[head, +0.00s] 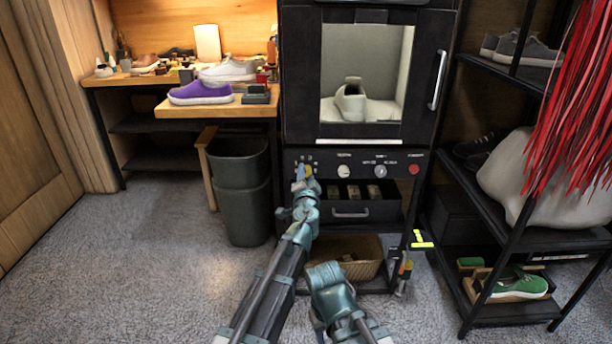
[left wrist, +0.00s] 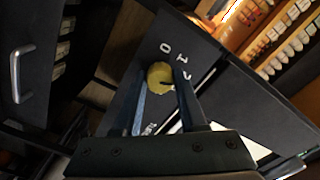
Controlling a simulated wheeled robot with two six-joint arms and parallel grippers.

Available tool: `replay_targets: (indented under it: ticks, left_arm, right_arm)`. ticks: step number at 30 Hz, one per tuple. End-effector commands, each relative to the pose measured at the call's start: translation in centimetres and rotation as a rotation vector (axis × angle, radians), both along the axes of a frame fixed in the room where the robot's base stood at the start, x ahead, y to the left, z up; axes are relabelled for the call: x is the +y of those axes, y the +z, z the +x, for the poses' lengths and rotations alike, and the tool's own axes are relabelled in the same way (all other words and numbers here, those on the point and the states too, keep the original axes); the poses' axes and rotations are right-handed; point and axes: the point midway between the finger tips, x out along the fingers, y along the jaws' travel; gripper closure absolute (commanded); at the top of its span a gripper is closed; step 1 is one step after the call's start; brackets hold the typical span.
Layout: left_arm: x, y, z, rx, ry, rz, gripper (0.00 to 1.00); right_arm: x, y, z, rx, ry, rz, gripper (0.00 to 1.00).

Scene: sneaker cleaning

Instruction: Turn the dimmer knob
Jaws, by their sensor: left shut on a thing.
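The yellow dimmer knob (left wrist: 160,76) sits on the black control panel (left wrist: 262,97), with white numbers printed beside it. In the head view the knob (head: 308,171) shows at the panel's left end, partly covered by my gripper. My left gripper (head: 304,174) reaches up to it from below. In the left wrist view its two blue fingers (left wrist: 160,92) lie on either side of the knob, shut on it. A dark notch shows on the knob's face. Fingers of my right gripper do not show in either view.
The panel also carries grey knobs (head: 343,171) and a red button (head: 414,169). Above is a lit cabinet with a pale shoe (head: 351,101). A drawer handle (head: 350,212) is below. A bin (head: 240,190) stands left; a shoe rack (head: 480,215) stands right.

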Motion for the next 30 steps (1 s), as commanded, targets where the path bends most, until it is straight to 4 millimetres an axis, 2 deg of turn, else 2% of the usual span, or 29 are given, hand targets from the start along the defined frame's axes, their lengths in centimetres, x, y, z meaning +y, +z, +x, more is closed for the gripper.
replay_targets:
  ticks: [8, 9, 14, 24, 30]
  left_arm:
    - [-0.1, 0.0, -0.1, 0.000, -0.001, -0.001, 1.00]
    - [-0.1, 0.0, -0.1, 0.000, -0.001, -0.001, 0.57]
    - [0.0, 0.0, -0.1, 0.000, -0.001, -0.001, 0.29]
    - [0.0, 0.0, -0.1, 0.000, 0.000, -0.001, 0.29]
    - [0.3, 0.0, -1.3, 0.001, 0.001, -0.001, 0.29]
  right_arm:
    - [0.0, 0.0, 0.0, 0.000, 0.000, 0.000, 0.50]
    - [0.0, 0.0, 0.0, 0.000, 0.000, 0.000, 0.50]
    - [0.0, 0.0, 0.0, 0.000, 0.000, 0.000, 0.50]
    - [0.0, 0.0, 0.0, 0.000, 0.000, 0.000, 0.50]
    - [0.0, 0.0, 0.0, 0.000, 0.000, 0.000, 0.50]
